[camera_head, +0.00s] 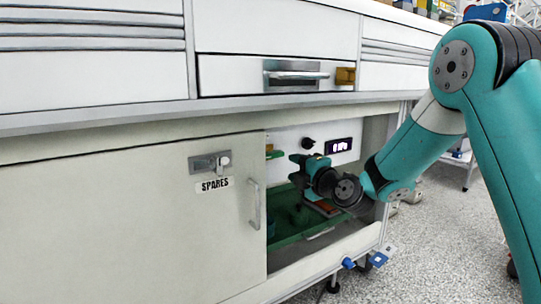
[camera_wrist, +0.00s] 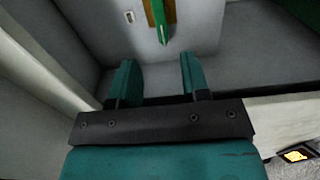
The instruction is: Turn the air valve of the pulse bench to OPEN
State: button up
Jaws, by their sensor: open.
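The air valve appears to be the green lever (camera_wrist: 159,20) on a brass-coloured body (camera_wrist: 171,11) at the top of the wrist view, on a pale wall. In the head view, a small green and yellow part (camera_head: 273,152) shows inside the open cupboard, probably the same valve, partly cut off by the door edge. My gripper (camera_wrist: 158,80) is open and empty, with the lever ahead of and apart from its fingertips. In the head view my gripper (camera_head: 299,166) is inside the cupboard opening, right of that part. The valve's position marking cannot be read.
A panel display (camera_head: 338,146) reads about 0 kPa, beside a black knob (camera_head: 308,143). The SPARES door (camera_head: 130,225) covers the cupboard's left side. A green tray (camera_head: 290,241) lies below my gripper. A drawer (camera_head: 250,76) and bench edge are above.

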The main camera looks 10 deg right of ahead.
aim_at(273, 157)
jog(key=b+x, duration=0.1)
jog(key=x, duration=0.9)
jog(key=shift+w+a+f+b, duration=0.15)
jog(key=shift+w+f+b, duration=0.05)
jog(key=shift+w+b, duration=0.15)
jog(key=shift+w+a+r, duration=0.15)
jog(key=shift+w+a, duration=0.1)
jog(key=shift+w, duration=0.45)
grip_shut()
